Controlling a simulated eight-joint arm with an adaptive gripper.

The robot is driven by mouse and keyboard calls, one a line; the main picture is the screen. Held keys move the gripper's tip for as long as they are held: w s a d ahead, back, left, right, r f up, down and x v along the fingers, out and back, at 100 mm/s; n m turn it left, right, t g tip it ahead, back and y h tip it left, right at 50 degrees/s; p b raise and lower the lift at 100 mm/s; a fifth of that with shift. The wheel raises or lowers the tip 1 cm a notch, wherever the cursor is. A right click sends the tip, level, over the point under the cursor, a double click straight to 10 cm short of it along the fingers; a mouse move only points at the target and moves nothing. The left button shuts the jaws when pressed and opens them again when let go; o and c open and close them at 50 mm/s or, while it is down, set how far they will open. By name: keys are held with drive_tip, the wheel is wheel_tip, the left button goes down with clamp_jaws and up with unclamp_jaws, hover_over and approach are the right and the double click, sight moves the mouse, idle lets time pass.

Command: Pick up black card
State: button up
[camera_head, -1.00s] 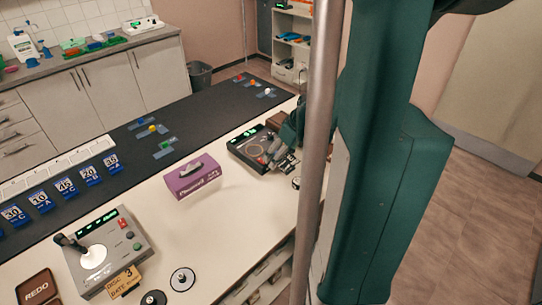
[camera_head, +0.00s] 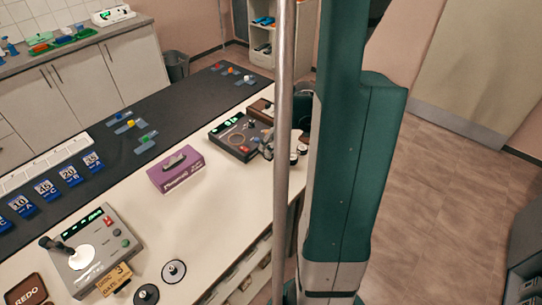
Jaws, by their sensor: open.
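I cannot pick out a black card for certain. A small dark item (camera_head: 175,160) lies on top of a purple box (camera_head: 172,177) on the white table; it is too small to tell what it is.
A grey joystick console (camera_head: 97,252) stands at the front left, with round black and white discs (camera_head: 174,271) beside it. Blue number cards (camera_head: 46,190) stand along a dark strip. A brown block (camera_head: 262,110) sits behind the device. The table's middle is clear.

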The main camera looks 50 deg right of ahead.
drive_tip(key=shift+x, duration=1)
drive_tip(key=shift+b+x, duration=0.7)
drive_tip(key=shift+x, duration=1.85)
drive_tip(key=shift+s+a, duration=0.1)
drive_tip(key=shift+a, duration=0.05)
drive_tip(key=c, duration=1.1)
